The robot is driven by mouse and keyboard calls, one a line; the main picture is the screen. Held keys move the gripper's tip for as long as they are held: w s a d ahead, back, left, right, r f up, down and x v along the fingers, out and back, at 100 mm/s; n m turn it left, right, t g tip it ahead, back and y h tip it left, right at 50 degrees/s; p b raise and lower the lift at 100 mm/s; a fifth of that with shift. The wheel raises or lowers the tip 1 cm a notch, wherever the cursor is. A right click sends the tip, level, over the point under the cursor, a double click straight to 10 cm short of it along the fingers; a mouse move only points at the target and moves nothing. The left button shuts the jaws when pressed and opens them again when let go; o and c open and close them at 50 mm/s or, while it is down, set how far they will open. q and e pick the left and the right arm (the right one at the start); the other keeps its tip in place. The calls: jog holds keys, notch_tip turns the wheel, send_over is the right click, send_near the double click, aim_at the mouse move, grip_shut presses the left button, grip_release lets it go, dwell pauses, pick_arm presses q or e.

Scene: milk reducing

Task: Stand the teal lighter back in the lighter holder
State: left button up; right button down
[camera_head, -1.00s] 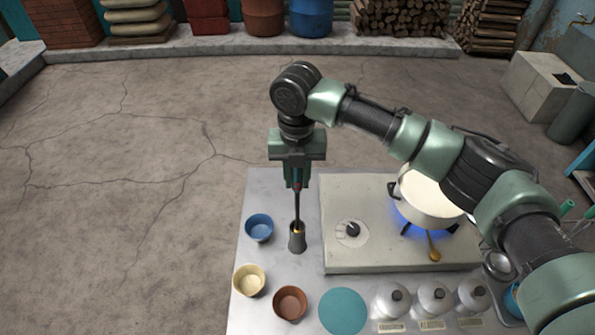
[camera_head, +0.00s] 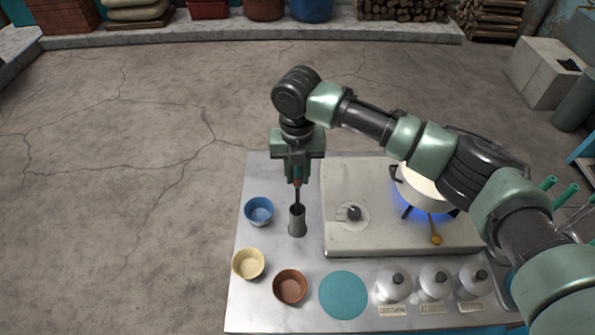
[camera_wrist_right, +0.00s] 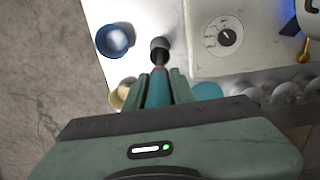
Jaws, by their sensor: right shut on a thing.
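The teal lighter (camera_wrist_right: 158,92) is upright, its handle between the fingers of my right gripper (camera_head: 297,180), which is shut on it. A red band shows just below the handle, and a thin black rod (camera_head: 298,197) points down. The lighter holder (camera_head: 297,224) is a dark grey, narrow cup standing on the metal table left of the stove. The rod's lower end appears to be inside the holder's mouth; its tip is hidden. The holder also shows ahead of the fingers in the wrist view (camera_wrist_right: 160,45). My left gripper is not in view.
A blue bowl (camera_head: 259,211) stands close left of the holder. A cream bowl (camera_head: 248,264), a brown bowl (camera_head: 290,287) and a teal disc (camera_head: 343,294) lie nearer. The stove (camera_head: 345,239) has a lit burner under a white pot (camera_head: 425,190). Several lidded jars stand at front right.

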jog(key=c, duration=1.1)
grip_release()
notch_tip(320, 180, up, 7)
jog(key=b, duration=0.2)
jog(key=shift+b, duration=0.3)
jog(key=shift+r, duration=0.4)
